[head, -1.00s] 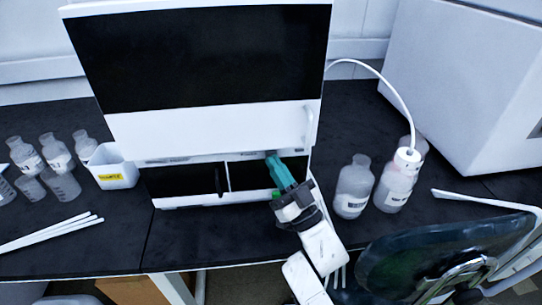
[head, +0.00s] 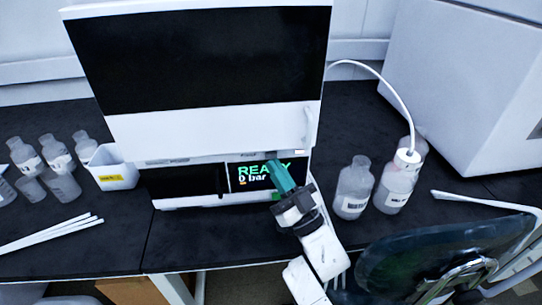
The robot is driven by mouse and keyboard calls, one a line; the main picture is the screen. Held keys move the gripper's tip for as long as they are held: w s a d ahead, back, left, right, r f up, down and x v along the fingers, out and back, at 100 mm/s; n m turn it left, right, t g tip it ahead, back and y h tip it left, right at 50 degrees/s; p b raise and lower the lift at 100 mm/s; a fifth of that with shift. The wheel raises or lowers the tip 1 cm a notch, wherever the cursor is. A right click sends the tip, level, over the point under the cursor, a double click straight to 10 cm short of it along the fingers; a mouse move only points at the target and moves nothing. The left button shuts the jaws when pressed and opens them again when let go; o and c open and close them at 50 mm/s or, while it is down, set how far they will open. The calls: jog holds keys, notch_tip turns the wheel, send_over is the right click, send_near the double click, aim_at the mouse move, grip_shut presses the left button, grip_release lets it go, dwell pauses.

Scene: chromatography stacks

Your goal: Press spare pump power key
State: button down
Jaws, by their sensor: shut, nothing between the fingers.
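The pump (head: 172,203) is the low white unit under the tall instrument, with two dark front panels. Its right panel (head: 247,184) is lit and shows green "READY" and white "0 bar". Its left panel (head: 183,181) is dark. My gripper (head: 271,163) is shut and empty, its teal fingers in front of the lit panel's right part, tips near the panel's upper edge. The fingers cover part of the lettering. The power key cannot be made out; I cannot tell whether the fingertips touch the front.
The tall white instrument (head: 210,129) stands above the pump. Bottles (head: 353,187) with a tube stand to the right, and a chair (head: 420,256) is at front right. Left are a white bin (head: 112,169), several bottles (head: 56,152) and white rods (head: 50,232).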

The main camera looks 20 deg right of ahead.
jog(key=shift+s+a, duration=0.1)
jog(key=shift+s, duration=0.15)
jog(key=s, duration=0.2)
jog(key=s+a, duration=0.1)
jog(key=s, duration=0.2)
jog(key=shift+s+a+p, duration=0.35)
jog(key=shift+a+p, duration=0.05)
jog(key=c, duration=1.8)
grip_release()
